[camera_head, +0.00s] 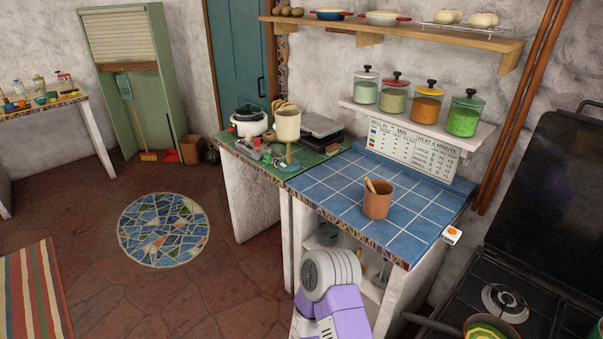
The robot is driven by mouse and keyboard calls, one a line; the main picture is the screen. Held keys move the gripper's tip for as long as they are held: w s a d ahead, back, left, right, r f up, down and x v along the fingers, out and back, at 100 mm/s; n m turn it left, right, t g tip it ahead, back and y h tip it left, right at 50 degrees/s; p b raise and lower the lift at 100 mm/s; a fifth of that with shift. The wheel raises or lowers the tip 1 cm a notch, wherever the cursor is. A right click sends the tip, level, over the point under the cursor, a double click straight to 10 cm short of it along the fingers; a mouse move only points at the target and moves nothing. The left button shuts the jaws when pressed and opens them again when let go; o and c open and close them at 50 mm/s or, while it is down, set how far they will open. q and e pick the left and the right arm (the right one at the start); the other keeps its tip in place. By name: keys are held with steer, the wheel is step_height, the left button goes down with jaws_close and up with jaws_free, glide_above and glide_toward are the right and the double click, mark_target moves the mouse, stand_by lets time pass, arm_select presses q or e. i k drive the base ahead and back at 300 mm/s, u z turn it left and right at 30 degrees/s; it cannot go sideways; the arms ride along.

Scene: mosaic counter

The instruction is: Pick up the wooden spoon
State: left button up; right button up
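The wooden spoon (370,186) stands tilted in a terracotta pot (377,203) on the blue tiled counter (327,191). Only the upper end of the spoon shows above the rim, leaning to the left; the rest is hidden inside the pot. A purple and grey link of one of my arms shows at the bottom, in front of the counter and below the pot. No gripper fingers are in view.
A green counter section (255,160) to the left holds a rice cooker (249,121), a cream container (287,124) and a scale. A stove (510,295) is on the right. Jars line the shelf (420,121) above. Blue tiles around the pot are clear.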

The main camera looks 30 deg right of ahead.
mark_target(367, 179)
steer(key=z, duration=0.35)
steer(key=i, duration=1.25)
steer(key=z, duration=0.95)
